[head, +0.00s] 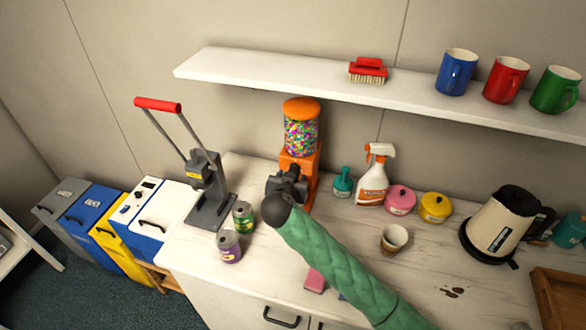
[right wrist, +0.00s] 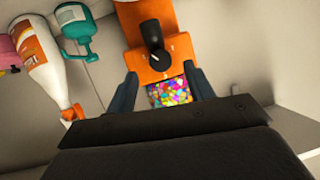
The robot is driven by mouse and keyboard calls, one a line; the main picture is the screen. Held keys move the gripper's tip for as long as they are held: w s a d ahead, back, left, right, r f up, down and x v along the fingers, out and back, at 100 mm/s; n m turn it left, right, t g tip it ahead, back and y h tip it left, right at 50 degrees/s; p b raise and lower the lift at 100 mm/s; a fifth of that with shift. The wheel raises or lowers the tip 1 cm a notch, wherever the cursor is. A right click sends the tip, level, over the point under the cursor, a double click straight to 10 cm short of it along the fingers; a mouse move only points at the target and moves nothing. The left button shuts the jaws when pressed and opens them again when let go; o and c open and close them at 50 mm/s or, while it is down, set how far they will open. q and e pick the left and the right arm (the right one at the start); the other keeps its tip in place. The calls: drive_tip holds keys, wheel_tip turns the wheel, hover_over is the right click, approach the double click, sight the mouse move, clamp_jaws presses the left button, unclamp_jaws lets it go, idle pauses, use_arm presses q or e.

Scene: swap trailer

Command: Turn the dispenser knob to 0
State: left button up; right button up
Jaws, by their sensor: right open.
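The candy dispenser (head: 300,138) stands on the counter in the head view, with an orange lid and body and a clear globe of colourful candy. My right gripper (head: 289,184) is in front of its lower body and hides its knob in the head view. In the right wrist view, the black dispenser knob (right wrist: 151,36) sits on the orange front plate (right wrist: 130,20), with a light mark on it. The open fingers (right wrist: 160,88) are on either side of the dispenser, apart from the knob. The knob's number setting is too small to read. My left gripper is not in view.
A teal bottle (head: 342,183) and a spray bottle (head: 372,178) stand close to the right. A shelf (head: 300,82) hangs above.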

sight(294, 170)
drive_tip(key=p+x, duration=0.1)
drive_tip(key=x, duration=0.2)
drive_tip(key=shift+w+f, duration=0.1)
drive_tip(key=shift+w, duration=0.15)
drive_tip(key=shift+w+d+f, duration=0.1)
drive_tip(key=shift+w+f, duration=0.05)
drive_tip(key=shift+c, duration=0.4)
